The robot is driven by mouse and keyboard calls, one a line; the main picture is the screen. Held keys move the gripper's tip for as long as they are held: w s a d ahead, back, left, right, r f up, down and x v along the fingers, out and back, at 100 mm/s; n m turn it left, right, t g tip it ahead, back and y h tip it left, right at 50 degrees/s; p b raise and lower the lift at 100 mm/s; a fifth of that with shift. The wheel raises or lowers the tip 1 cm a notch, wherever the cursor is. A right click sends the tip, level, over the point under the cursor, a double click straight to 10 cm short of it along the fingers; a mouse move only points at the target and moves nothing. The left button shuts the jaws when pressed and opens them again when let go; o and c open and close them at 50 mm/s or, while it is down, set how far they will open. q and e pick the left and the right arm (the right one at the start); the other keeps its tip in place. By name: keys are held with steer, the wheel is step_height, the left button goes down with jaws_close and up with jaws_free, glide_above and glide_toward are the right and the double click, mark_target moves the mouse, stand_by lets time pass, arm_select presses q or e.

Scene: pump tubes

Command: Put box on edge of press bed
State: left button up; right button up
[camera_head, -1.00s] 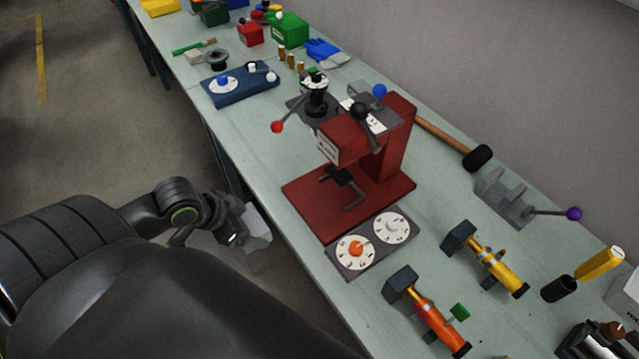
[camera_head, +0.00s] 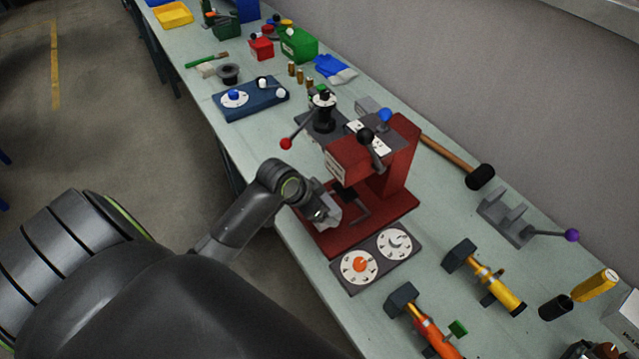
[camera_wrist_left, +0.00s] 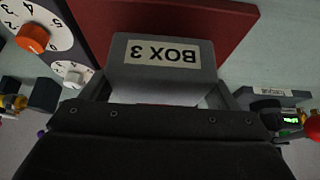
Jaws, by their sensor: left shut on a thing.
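The red press (camera_head: 372,165) stands on the bench, with its flat red bed (camera_head: 388,206) at its foot. My left gripper (camera_head: 322,212) is over the near left side of the bed in the head view. It is shut on a grey box (camera_head: 331,214). In the left wrist view the box (camera_wrist_left: 187,78) carries an upside-down label "BOX 3" and sits between the fingers of the gripper (camera_wrist_left: 162,88). The red bed (camera_wrist_left: 215,22) shows behind it. I cannot tell whether the box touches the bed. My right gripper is not in view.
A grey dial plate (camera_head: 357,270) lies in front of the bed. Orange and yellow pump tools (camera_head: 497,290) lie to the right. A mallet (camera_head: 458,163) and a grey bracket (camera_head: 507,219) are behind. A blue dial panel (camera_head: 255,100) is farther left.

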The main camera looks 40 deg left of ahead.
arm_select(q)
step_height(320, 180, down, 2)
steer(key=shift+s+f+p, duration=0.1)
steer(key=shift+s+p, duration=0.05)
steer(key=shift+p, duration=0.15)
steer(key=shift+f, duration=0.4)
steer(key=shift+f, duration=0.1)
steer(key=o, duration=0.8)
steer(key=shift+o, duration=1.4)
steer(key=shift+s+a+r, duration=0.1)
steer(key=shift+a+r, duration=0.05)
steer(key=shift+r, duration=0.3)
steer(key=v, duration=1.1)
